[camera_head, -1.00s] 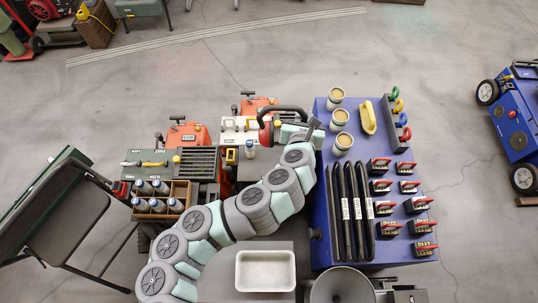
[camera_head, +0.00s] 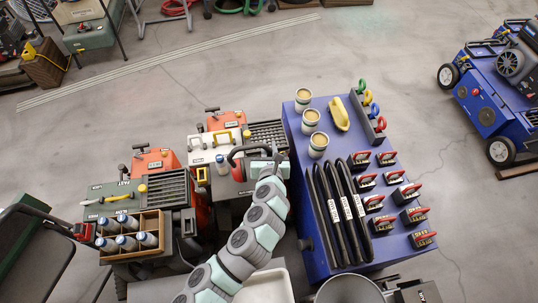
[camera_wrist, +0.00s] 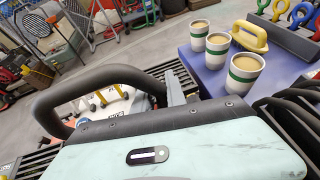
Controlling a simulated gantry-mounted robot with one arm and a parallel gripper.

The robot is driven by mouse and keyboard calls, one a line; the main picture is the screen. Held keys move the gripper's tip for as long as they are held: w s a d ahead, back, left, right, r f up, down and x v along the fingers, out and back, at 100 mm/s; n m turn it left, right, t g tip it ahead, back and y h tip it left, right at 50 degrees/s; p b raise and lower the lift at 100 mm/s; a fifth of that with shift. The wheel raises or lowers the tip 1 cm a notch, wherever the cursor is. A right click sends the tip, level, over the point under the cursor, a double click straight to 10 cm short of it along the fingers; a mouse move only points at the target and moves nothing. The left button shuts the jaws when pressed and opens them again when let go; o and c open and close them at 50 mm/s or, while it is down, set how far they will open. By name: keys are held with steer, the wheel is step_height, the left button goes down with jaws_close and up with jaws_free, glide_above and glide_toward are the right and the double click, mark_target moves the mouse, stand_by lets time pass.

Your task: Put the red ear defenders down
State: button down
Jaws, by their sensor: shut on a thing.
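The red ear defenders show in the head view mostly as a dark curved headband (camera_head: 247,149) with a red cup (camera_head: 238,174) at its left end. My gripper (camera_head: 254,168) is shut on them. They are above the white and orange machines, just left of the blue table (camera_head: 300,150). In the wrist view the thick black headband (camera_wrist: 88,77) arcs up at the left, beyond my pale green gripper body. The fingertips and the other cup are mostly hidden, so I cannot tell whether the ear defenders touch anything below.
The blue table holds several cups (camera_head: 311,117), a yellow handled tool (camera_head: 339,113), black straps (camera_head: 336,205) and red-handled blocks (camera_head: 413,215). A wooden crate of bottles (camera_head: 128,236) sits at left on a green machine. A white tray (camera_head: 265,285) and grey bowl (camera_head: 348,290) are at the front.

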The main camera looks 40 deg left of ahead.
steer(key=shift+f+b, duration=0.65)
steer(key=shift+f, duration=1.15)
steer(key=c, duration=1.3)
jaws_free()
steer(key=shift+c, duration=0.2)
steer(key=shift+s+d+r, duration=0.15)
steer(key=shift+r, duration=0.1)
steer(key=p+v, duration=0.3)
steer(key=v, duration=0.8)
steer(key=shift+s+d+p, duration=0.2)
steer(key=shift+d+p, duration=0.05)
steer(key=shift+p, duration=0.15)
